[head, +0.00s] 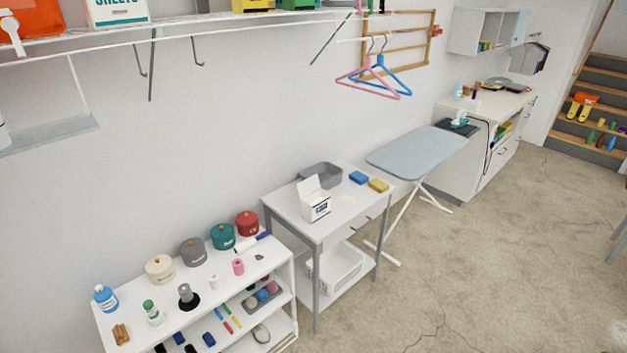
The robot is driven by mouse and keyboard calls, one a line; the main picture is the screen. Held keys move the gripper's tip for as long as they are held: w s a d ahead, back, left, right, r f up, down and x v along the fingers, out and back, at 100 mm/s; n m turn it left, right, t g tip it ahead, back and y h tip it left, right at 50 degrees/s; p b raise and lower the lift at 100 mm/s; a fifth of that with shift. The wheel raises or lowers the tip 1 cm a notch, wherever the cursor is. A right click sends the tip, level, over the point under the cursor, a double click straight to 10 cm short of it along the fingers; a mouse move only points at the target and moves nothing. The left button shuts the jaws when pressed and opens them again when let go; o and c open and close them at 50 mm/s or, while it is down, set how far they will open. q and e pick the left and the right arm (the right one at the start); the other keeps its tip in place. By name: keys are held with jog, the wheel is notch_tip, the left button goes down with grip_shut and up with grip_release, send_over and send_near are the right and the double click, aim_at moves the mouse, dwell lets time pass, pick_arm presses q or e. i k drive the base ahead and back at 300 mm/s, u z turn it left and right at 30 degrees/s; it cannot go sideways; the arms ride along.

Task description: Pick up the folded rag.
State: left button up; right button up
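I cannot clearly pick out a folded rag. On the white side table (287,204), a small pale flat patch (347,198) may be cloth, but it is too small to tell. A blue block (358,177) and a yellow block (378,185) lie side by side near the table's right end; they look like sponges or folded cloths. Neither of my grippers shows in the head view.
A grey tub (322,175) and an open white box (315,202) stand on the same table. A white shelf unit (205,303) with several canisters is to its left. An ironing board (415,150) is to its right. Bare floor (480,260) lies in front.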

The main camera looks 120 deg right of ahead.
aim_at(376, 184)
jog(key=z, duration=4.3)
